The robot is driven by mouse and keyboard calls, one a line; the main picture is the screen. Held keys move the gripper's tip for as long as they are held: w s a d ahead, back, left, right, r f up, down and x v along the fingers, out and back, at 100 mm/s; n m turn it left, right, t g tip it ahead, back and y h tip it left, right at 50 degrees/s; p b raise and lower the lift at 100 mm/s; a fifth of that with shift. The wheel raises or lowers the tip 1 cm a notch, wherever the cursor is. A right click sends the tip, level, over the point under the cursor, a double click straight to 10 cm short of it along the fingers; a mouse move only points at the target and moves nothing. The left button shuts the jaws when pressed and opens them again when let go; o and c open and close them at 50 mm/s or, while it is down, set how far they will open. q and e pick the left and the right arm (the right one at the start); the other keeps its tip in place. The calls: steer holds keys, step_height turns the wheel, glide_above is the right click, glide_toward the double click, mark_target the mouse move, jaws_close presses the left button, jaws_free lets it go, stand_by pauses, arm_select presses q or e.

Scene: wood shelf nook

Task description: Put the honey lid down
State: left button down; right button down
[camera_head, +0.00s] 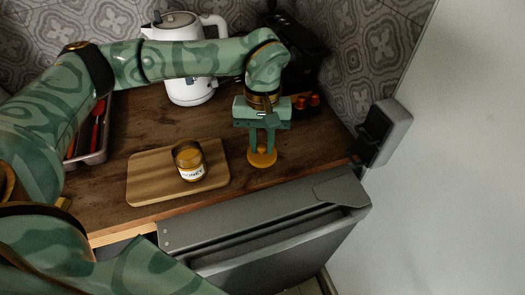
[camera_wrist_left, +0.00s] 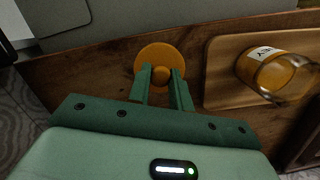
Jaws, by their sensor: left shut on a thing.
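The honey lid (camera_head: 262,159) is a round orange-yellow disc with a knob. It is at the wood counter to the right of the board, and I cannot tell whether it touches the counter. My left gripper (camera_head: 262,148) points down over it and is shut on its knob. In the left wrist view the lid (camera_wrist_left: 160,50) shows beyond the fingertips (camera_wrist_left: 161,76). The honey jar (camera_head: 189,164) stands open on the cutting board (camera_head: 150,183), with its label facing forward. It also shows in the left wrist view (camera_wrist_left: 272,72). My right gripper is not in view.
A white kettle (camera_head: 188,91) and a dark appliance (camera_head: 300,60) stand behind my left arm. A tray (camera_head: 98,143) with red-handled items is at left. The counter's front edge, above a grey appliance door (camera_head: 270,225), is close to the lid.

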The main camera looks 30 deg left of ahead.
mark_target(262, 151)
arm_select(q)
steer(key=shift+w+a+f, duration=0.3)
steer(key=shift+w+f, duration=0.2)
steer(key=shift+f, duration=0.3)
steer(key=f, duration=0.1)
steer(key=f+b, duration=0.1)
steer(key=f, duration=0.2)
steer(key=shift+w+a+b, duration=0.2)
steer(key=shift+w+b, duration=0.1)
steer(key=shift+b, duration=0.05)
steer(key=shift+r, duration=0.15)
steer(key=c, duration=1.3)
jaws_free()
steer(key=shift+o, duration=0.2)
step_height(262, 151, up, 12)
steer(key=w+p, duration=0.1)
steer(key=p, duration=0.2)
steer(key=shift+w+a, duration=0.3)
steer(key=shift+a, duration=0.05)
